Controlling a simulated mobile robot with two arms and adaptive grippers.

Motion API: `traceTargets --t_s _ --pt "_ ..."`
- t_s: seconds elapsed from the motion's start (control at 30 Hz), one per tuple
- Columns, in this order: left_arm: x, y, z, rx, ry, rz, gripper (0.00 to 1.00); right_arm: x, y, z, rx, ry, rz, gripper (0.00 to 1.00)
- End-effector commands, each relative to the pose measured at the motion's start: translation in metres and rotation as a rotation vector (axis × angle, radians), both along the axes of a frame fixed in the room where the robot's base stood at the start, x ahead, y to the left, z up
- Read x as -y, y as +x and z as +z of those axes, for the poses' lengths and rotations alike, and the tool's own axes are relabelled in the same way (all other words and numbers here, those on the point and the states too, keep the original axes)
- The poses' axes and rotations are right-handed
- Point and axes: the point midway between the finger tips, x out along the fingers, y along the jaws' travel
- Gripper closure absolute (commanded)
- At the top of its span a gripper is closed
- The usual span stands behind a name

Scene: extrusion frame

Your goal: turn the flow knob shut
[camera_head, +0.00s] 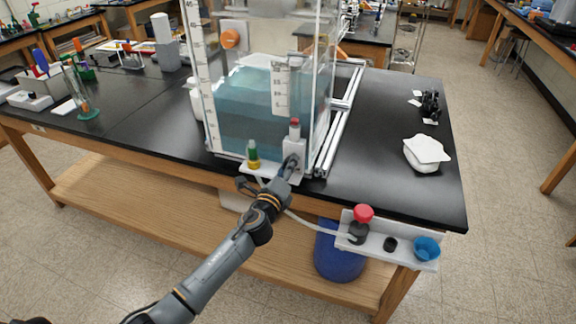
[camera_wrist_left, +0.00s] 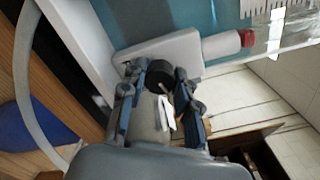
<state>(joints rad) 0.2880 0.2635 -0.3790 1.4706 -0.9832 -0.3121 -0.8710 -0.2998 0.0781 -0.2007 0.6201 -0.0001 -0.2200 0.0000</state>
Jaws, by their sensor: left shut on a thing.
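The dark round knob (camera_wrist_left: 158,73), which looks like the flow knob, sits on a pale plate (camera_wrist_left: 190,47) at the front of the clear tank (camera_head: 240,115). My left gripper (camera_head: 287,168) reaches up to the tank's lower front corner in the head view. In the left wrist view, its two fingers (camera_wrist_left: 158,86) are on either side of the knob and shut on it. The knob is mostly hidden by my gripper in the head view. A white cylinder with a red cap (camera_wrist_left: 243,38) stands beside the knob. My right gripper is not in view.
A green and yellow bottle (camera_head: 253,155) stands just left of my gripper. A shelf with a red knob (camera_head: 363,213) and a blue cup (camera_head: 427,248) hangs at the bench's right front. A pale hose (camera_head: 318,229) runs to it. A blue barrel (camera_head: 337,258) is underneath.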

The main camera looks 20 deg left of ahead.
Motion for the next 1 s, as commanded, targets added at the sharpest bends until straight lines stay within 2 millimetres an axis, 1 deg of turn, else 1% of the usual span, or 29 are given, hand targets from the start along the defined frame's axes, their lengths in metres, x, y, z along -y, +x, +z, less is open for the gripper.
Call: traceTargets --t_s 0.2,0.4,0.6,1.0 --pt "0.0 -0.0002 -0.0005 0.003 0.154 -0.001 1.0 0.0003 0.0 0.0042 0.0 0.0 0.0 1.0" --pt "0.0002 -0.0003 -0.0013 0.005 0.243 0.0 1.0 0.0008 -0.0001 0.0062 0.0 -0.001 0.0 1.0" --pt "0.0003 -0.0004 -0.0016 0.006 0.288 -0.001 1.0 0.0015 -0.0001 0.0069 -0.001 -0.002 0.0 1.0" --pt "0.0005 -0.0005 -0.0021 0.007 0.299 -0.001 1.0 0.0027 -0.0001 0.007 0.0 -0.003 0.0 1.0"
